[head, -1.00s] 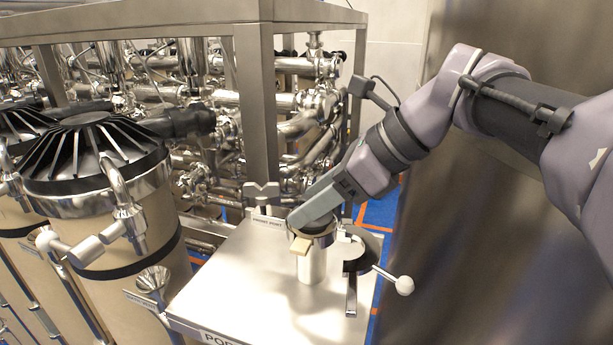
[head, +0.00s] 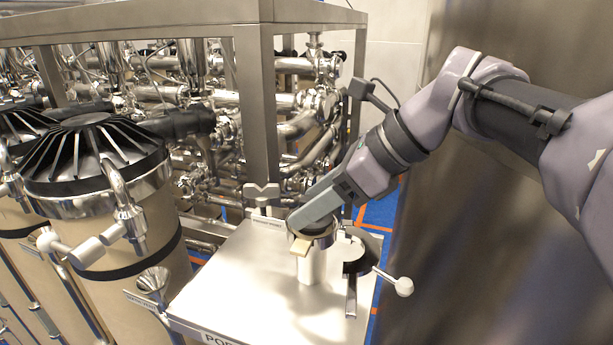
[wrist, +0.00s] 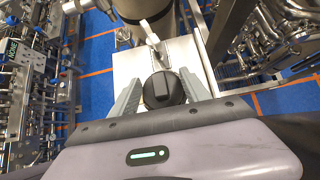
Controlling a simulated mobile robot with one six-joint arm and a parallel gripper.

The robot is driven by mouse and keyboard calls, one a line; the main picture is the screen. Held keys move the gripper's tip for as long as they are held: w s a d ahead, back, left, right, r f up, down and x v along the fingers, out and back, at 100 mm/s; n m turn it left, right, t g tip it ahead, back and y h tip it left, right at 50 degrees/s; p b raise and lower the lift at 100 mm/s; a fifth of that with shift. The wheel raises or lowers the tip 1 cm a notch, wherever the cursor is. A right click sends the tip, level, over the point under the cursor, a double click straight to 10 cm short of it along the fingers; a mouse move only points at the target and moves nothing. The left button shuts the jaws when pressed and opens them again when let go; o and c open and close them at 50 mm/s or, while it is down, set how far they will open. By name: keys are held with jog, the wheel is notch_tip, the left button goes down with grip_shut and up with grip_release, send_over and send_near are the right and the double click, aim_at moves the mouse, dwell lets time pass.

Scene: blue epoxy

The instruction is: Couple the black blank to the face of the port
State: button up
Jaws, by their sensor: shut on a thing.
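The port (head: 312,267) is an upright steel pipe with a wider round rim, standing on a steel bench top. A tan tab sticks out at its front. My gripper (head: 304,222) is angled down at the rim. In the wrist view, the black blank (wrist: 163,89) is a round black disc with a raised bar, between the two grey fingers of my gripper (wrist: 160,92). My gripper is shut on the blank. In the head view my fingers hide most of the blank and the port's mouth, so I cannot tell whether the blank touches the face.
A black clamp (head: 357,254) with a white ball handle stands close to the right of the port. A grey wing-shaped piece (head: 262,191) stands behind. A steel frame post (head: 257,110) rises behind the bench.

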jog(key=shift+f+b, duration=0.4)
jog(key=shift+f, duration=0.2)
jog(key=shift+r, duration=0.1)
jog(key=shift+r+p, duration=0.55)
jog(key=shift+p, duration=0.05)
dwell(0.5)
jog(key=shift+f+b, duration=0.35)
jog(key=shift+f, duration=0.3)
dwell(0.3)
jog(key=shift+r+p, duration=0.6)
jog(key=shift+p, duration=0.05)
jog(key=o, duration=1.7)
